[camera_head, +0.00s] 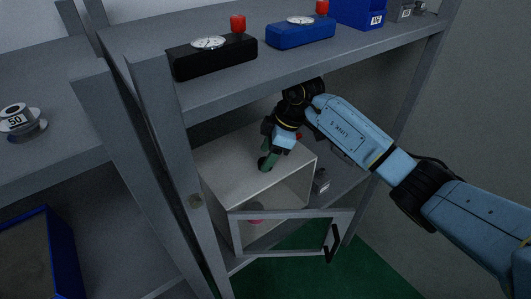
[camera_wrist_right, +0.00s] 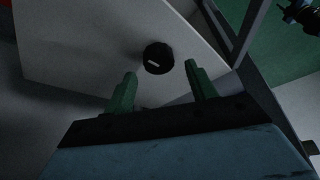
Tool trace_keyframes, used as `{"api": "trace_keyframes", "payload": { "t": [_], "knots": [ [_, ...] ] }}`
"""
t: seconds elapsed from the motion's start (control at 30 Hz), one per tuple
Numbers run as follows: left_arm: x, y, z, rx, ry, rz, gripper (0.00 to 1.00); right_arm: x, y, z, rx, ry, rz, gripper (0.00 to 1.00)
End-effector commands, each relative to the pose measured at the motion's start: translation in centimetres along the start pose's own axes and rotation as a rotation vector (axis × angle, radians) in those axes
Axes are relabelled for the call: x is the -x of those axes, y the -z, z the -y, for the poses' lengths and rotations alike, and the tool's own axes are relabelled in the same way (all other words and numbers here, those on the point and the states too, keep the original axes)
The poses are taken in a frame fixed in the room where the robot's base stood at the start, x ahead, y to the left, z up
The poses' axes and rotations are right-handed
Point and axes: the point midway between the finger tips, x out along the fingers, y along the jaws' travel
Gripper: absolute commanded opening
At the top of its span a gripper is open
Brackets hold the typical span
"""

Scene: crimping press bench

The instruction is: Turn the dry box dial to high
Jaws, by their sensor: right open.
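The dry box (camera_head: 232,177) is a pale box on the shelf below the gauges. Its framed door (camera_head: 290,212) stands open with a black handle. My right gripper (camera_head: 268,158) reaches down to the box's top, and its green fingers show there. In the right wrist view, the dial (camera_wrist_right: 158,58) is a round black knob with a short white mark on the pale panel. My right gripper (camera_wrist_right: 163,88) is open, with the dial just beyond and between the fingertips, apart from both. I cannot read any scale on the dial. My left gripper is not in view.
The shelf above holds a black gauge block (camera_head: 215,58), a blue gauge block (camera_head: 300,34) and a blue bin (camera_head: 360,12). A grey upright (camera_head: 165,110) stands left of the box. A weight marked 50 (camera_head: 16,116) rests on the left bench.

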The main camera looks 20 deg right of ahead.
Motion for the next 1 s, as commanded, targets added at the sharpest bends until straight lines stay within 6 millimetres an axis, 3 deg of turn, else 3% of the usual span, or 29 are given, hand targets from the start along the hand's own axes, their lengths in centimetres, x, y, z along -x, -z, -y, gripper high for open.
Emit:
{"api": "trace_keyframes", "payload": {
  "t": [0.2, 0.5, 0.83, 1.0],
  "knots": [
    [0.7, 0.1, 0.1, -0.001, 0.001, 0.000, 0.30, -1.9, -0.2, 0.1, -0.002, 0.003, 0.001, 0.56],
    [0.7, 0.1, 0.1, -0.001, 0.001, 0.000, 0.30, -2.1, -0.2, 0.1, -0.001, 0.002, 0.001, 0.55],
    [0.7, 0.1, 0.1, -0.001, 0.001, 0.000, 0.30, -2.1, -0.2, 0.1, -0.001, 0.002, 0.001, 0.12],
    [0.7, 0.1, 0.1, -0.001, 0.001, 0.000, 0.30, -2.1, -0.2, 0.0, 0.006, 0.004, 0.002, 0.12]
  ]
}}
